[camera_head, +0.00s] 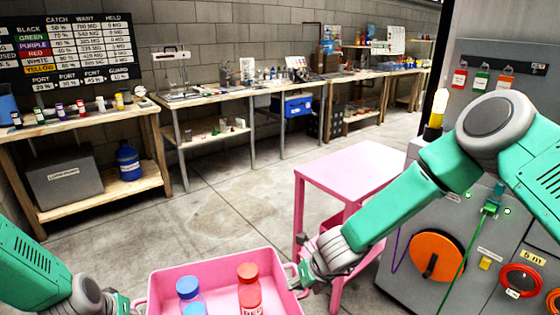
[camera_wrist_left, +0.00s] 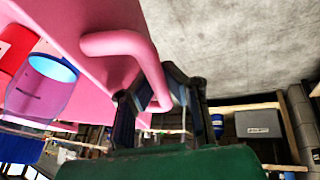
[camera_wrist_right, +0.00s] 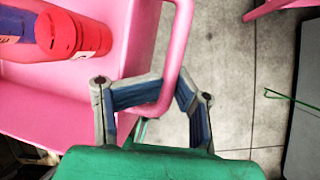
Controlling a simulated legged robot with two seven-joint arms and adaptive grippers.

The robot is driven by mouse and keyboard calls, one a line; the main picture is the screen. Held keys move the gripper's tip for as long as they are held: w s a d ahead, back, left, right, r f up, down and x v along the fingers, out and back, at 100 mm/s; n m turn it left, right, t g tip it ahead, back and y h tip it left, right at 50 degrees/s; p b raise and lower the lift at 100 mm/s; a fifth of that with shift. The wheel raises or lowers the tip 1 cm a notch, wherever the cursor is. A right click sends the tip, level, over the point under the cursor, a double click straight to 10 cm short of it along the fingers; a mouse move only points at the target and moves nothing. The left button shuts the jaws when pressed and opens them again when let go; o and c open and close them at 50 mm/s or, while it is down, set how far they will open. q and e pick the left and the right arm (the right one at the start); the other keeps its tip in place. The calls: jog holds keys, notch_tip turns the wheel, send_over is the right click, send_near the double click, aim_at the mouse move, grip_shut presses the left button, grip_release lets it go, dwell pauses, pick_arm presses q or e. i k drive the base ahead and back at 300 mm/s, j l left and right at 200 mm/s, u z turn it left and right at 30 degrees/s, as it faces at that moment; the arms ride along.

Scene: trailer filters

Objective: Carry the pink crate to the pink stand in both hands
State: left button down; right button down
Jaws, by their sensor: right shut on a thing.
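The pink crate (camera_head: 222,268) is at the bottom of the head view, with blue and red containers inside. My right gripper (camera_head: 300,277) is shut on its right handle, which passes between the fingers in the right wrist view (camera_wrist_right: 172,88). My left gripper (camera_head: 128,303) is at the left handle, partly cut off in the head view. In the left wrist view its fingers (camera_wrist_left: 160,92) close around the pink handle bar. The pink stand (camera_head: 350,168) is ahead and right of the crate, with a bare flat top. My right forearm hides part of it.
A grey cabinet (camera_head: 400,270) with an orange reel (camera_head: 437,256) is close on the right. A wooden workbench (camera_head: 90,128) is at the left, and more benches line the back wall. The concrete floor (camera_head: 215,215) between them is clear.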

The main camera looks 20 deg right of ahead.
aim_at(345, 163)
jog(key=z, duration=1.05)
jog(key=i+j+z, duration=0.1)
jog(key=z, duration=0.25)
jog(key=j+z, duration=0.35)
jog(key=i+j, duration=0.1)
jog(key=j, duration=0.35)
jog(key=i+j, duration=0.1)
jog(key=j, duration=0.35)
jog(key=i+j, duration=0.1)
jog(key=j, duration=0.3)
jog(key=i+j, duration=0.1)
jog(key=j, duration=0.35)
jog(key=i+j, duration=0.1)
jog(key=j, duration=0.35)
jog(key=i+j, duration=0.1)
jog(key=j, duration=0.35)
